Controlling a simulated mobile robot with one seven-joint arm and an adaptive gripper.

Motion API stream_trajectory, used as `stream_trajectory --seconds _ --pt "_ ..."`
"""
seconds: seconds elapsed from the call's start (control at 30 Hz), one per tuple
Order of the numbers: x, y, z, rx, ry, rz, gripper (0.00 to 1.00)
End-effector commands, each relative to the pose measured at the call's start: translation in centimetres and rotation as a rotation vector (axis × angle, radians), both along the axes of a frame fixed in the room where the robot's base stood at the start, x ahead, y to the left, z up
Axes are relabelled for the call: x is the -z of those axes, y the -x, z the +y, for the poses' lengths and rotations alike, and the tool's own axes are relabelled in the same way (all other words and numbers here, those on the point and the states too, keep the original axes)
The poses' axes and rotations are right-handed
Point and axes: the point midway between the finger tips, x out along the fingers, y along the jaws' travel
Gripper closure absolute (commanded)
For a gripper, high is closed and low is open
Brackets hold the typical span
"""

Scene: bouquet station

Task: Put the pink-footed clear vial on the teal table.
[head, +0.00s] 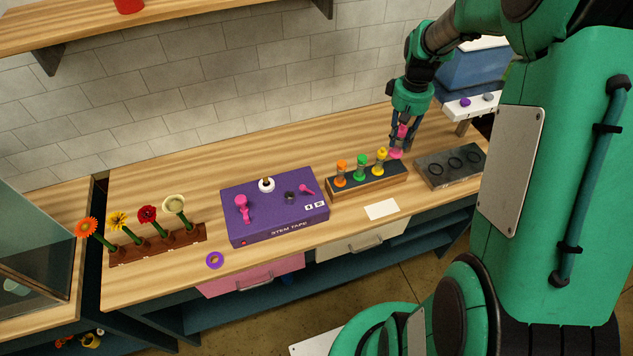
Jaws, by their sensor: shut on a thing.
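My gripper (402,138) points down above the right end of the wooden vial rack and is shut on a vial with a pink cap and pink foot (397,154). The fingers hide most of the vial's clear body. The pink foot is at the rack's right end, behind the yellow vial; I cannot tell whether it touches the rack. The rack (372,186) holds an orange vial (341,173), a green vial (362,167) and a yellow vial (380,162), all upright. No teal tabletop is clearly in view.
A purple stem tape box (280,222) with small items stands left of the rack. A grey tray with dark rings (450,178) lies to the right. A white card (381,209) lies in front. Flowers stand in a brown holder (160,246) at left.

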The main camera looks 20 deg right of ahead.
Motion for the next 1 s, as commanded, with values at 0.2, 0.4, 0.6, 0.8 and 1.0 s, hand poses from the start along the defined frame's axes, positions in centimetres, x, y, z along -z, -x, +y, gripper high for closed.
stream_trajectory --seconds 0.2,0.4,0.6,0.8,1.0 --pt "-0.1 -6.0 0.6 -0.004 0.0 0.0 1.0" --pt "0.0 -11.5 1.8 -0.003 0.0 -0.001 1.0" --pt "0.1 -15.9 3.1 -0.003 0.001 -0.001 1.0" --pt "0.4 -18.7 4.1 -0.002 0.0 -0.001 1.0" --pt "0.6 -20.4 4.8 -0.001 0.0 -0.001 1.0"
